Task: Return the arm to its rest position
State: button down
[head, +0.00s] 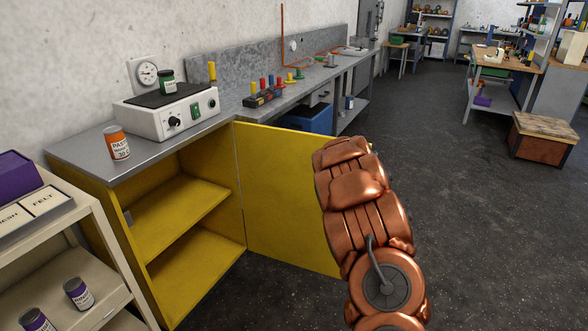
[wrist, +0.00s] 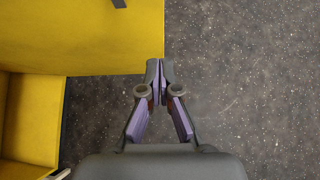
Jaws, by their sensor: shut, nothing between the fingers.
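My copper-coloured arm (head: 360,225) rises in the right-centre of the head view, in front of the open yellow cabinet door (head: 285,195). My gripper (wrist: 160,85) shows in the wrist view with its purple-padded fingers together at the tips. It is shut and holds nothing. In the head view the gripper is hidden behind the arm.
The yellow cabinet (head: 190,225) stands open with bare shelves. A shelf rack (head: 70,245) stands at left.

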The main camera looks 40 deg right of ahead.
jog(key=s+a+r+m+g+p, duration=0.1)
jog(key=s+a+r+m, duration=0.25)
jog(key=a+r, duration=0.2)
jog(key=s+a+r+m+g+h+p, duration=0.1)
jog(key=s+a+r+m+p, duration=0.1)
jog(key=a+r+m, duration=0.4)
jog(key=s+a+r+m+g+p, duration=0.1)
jog(key=s+a+r+m, duration=0.25)
jog(key=r, duration=0.35)
jog(key=s+a+r+m+g+y+p, duration=0.1)
jog(key=s+a+m+y, duration=0.2)
jog(key=s+a, duration=0.6)
jog(key=s+a+r+m+g+y+p, duration=0.1)
jog(key=s+a+m+y+p, duration=0.1)
jog(key=s+a, duration=0.7)
jog(key=s+a+r+m+g+y+p, duration=0.1)
jog(key=s+a+m+y, duration=0.3)
jog(key=a, duration=1.6)
jog(key=s+m+p, duration=0.1)
jog(key=s+m, duration=0.1)
jog(key=s, duration=0.2)
jog(key=shift+s+a+r+g, duration=0.35)
jog(key=shift+s+a+g, duration=0.05)
jog(key=shift+d+m, duration=0.1)
jog(key=shift+m, duration=0.2)
